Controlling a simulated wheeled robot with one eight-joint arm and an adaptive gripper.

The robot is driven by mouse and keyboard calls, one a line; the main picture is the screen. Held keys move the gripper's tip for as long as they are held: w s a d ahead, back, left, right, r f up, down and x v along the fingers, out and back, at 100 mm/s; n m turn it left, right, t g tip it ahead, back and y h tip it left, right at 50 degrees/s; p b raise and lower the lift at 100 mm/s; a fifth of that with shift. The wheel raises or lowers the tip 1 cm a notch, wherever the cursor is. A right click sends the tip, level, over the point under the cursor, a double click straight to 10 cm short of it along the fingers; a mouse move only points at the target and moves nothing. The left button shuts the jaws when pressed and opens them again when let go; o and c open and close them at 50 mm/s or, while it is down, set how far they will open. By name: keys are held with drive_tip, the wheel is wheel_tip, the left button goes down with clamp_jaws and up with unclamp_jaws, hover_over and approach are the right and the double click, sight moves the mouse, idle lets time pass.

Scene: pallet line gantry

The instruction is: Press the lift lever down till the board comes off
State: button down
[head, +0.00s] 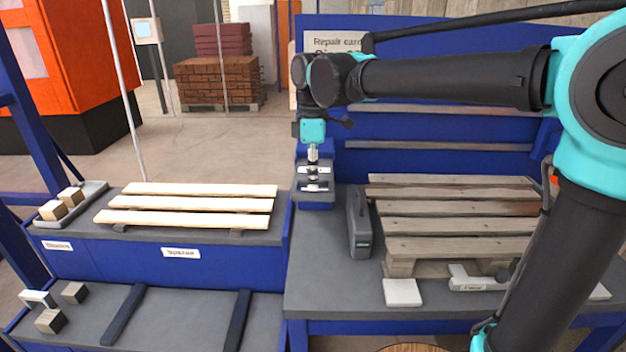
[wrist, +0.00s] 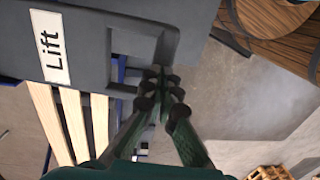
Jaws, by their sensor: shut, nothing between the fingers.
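A dark grey plate labelled "Lift" (wrist: 75,45) with a rectangular recess fills the upper left of the wrist view. In the head view, a grey fixture (head: 315,178) with slots stands on a blue block at the bench's left edge. My gripper (head: 313,158) points down just above it. In the wrist view my gripper (wrist: 160,85) is shut and empty, its fingertips by the recess's lower right corner; I cannot tell whether they touch. I cannot make out a separate lever. A worn pallet (head: 450,208) with several grey boards lies on the bench, partly behind my arm.
A grey handled device (head: 358,228) stands left of the worn pallet. A white block (head: 402,292) and a pale tool (head: 475,280) lie before it. Pale new boards (head: 190,203) lie on the left stand, beside a tray of wooden blocks (head: 62,204).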

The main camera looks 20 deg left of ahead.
drive_tip(key=shift+s+f, duration=0.1)
drive_tip(key=shift+s+f+t, duration=0.15)
drive_tip(key=shift+f+t, duration=0.15)
drive_tip(key=shift+f, duration=0.25)
drive_tip(key=f+t, duration=0.2)
drive_tip(key=f, duration=0.3)
drive_tip(key=w+f+t+y, duration=0.1)
drive_tip(key=f+t, duration=0.2)
drive_tip(key=f, duration=0.2)
drive_tip(key=w+f+t+y, duration=0.1)
drive_tip(key=f+t, duration=0.2)
drive_tip(key=f, duration=0.3)
drive_tip(key=shift+a, duration=0.2)
drive_tip(key=shift+x, duration=1.1)
drive_tip(key=shift+d+f, duration=0.1)
drive_tip(key=shift+f, duration=0.1)
drive_tip(key=shift+s+f, duration=0.1)
